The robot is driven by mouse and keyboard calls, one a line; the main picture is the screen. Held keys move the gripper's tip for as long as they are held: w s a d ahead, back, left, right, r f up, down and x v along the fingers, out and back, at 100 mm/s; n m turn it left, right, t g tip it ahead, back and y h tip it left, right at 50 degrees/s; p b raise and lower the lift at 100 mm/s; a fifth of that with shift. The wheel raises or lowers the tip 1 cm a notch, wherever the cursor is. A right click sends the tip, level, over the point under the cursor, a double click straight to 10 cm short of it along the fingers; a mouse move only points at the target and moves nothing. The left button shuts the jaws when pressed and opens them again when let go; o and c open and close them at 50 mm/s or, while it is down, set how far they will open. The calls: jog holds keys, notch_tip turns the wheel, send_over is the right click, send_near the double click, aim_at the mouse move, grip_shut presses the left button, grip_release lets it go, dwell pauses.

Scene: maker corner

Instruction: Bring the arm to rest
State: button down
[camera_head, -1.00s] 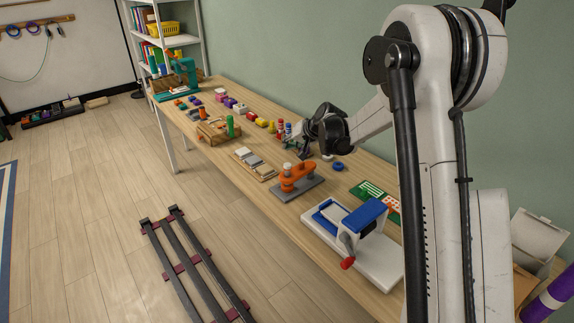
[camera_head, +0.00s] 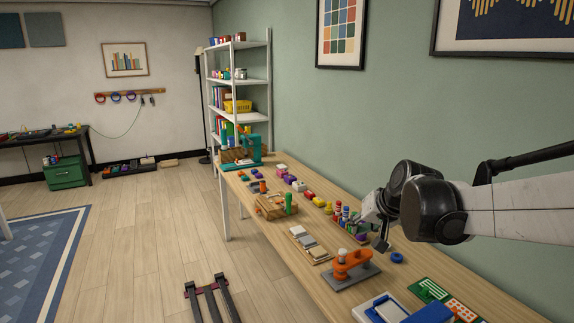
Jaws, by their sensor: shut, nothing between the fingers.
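My arm reaches in from the right edge over the wooden table (camera_head: 292,261). My gripper (camera_head: 380,243) points down at its end, above the table's far side by the wall. It is shut and empty. It is just right of a small rack of coloured pieces (camera_head: 346,219) and partly overlaps it in the view. A blue ring (camera_head: 397,257) lies close to the right of the fingertips. I cannot tell how far the fingertips are above the table.
An orange clamp-like tool (camera_head: 353,263) on a grey base stands in front of the gripper. A green board (camera_head: 436,292) and a blue-and-white device (camera_head: 390,309) are nearer. Dark floor rails (camera_head: 212,300) lie left.

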jog(key=s+f+h, duration=0.1)
jog(key=s, duration=1.3)
jog(key=s+d+f+n+h, duration=0.1)
jog(key=s, duration=1.3)
jog(key=shift+s+d+f+h, duration=0.15)
jog(key=shift+s+d+h, duration=0.15)
jog(key=shift+h, duration=0.1)
